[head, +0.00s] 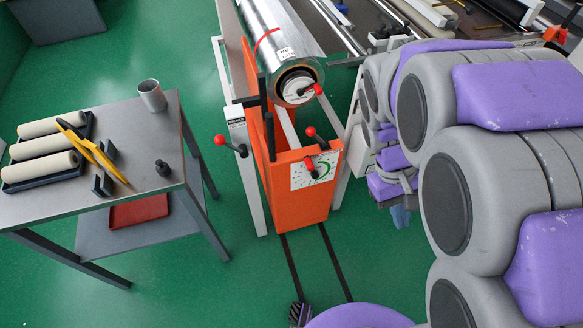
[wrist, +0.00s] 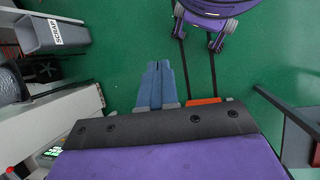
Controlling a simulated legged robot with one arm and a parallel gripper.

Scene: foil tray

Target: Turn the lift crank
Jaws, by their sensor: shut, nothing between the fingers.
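An orange lift cart (head: 283,190) stands at the centre of the head view under a large foil roll (head: 272,40). On its front, a white panel with a green arc (head: 325,175) carries a small crank with a red knob (head: 309,165). Another red-knobbed handle (head: 311,132) sits just above the panel. I cannot tell which is the lift crank. My gripper (wrist: 155,64) is shut and empty, its blue fingers side by side over green floor. In the head view its blue fingers (head: 400,216) hang below my arm, right of the cart and apart from it.
A red-knobbed handle (head: 220,140) juts left from the white frame. A grey table (head: 135,170) with cream rollers (head: 45,147) and a metal cup (head: 152,96) stands at left. Dark floor rails (head: 290,272) run from the cart. A grey scrap bin (wrist: 52,35) shows in the wrist view.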

